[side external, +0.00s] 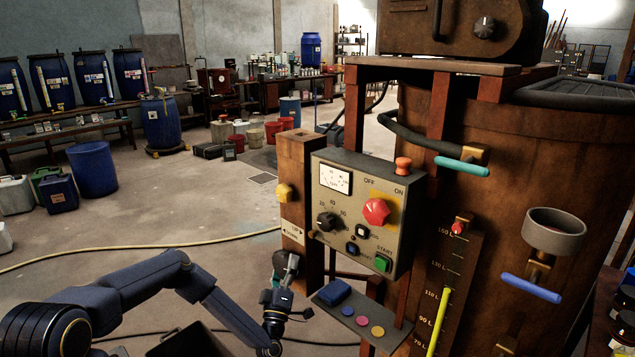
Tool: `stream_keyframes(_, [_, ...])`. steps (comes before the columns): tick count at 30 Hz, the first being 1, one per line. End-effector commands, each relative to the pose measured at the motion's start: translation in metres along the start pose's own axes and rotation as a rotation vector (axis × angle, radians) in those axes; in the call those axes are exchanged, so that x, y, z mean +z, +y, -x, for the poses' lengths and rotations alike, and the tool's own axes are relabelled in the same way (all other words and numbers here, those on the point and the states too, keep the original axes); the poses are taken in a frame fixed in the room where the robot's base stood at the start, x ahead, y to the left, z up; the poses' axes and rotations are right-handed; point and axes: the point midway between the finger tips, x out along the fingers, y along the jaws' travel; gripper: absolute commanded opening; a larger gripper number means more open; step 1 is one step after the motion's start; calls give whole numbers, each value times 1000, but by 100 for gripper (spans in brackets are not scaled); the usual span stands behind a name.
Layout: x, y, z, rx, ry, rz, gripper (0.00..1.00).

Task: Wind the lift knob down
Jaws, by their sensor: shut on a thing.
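A brown wooden post (303,165) stands at the left of the control box. It carries a yellow knob (285,192) high up and a pale label reading UP (292,233) lower down. My gripper (287,266) is at the post's lower face, just below the UP label, reaching up from below. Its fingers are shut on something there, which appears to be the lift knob. The fingers hide it, so its shape and turn angle cannot be made out.
The grey control box (365,210) with a red knob (376,212) stands close right of my gripper. A small shelf (385,345) below holds a blue block (334,292) and coloured discs. The large brown vat (500,230) fills the right. The floor to the left is open, crossed by a yellow hose (140,247).

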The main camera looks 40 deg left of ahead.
Motion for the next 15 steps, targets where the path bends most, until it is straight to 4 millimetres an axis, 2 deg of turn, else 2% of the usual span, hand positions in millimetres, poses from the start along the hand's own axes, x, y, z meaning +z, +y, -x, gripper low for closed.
stream_keyframes(15, [0,1,-2,-346,0,350,55])
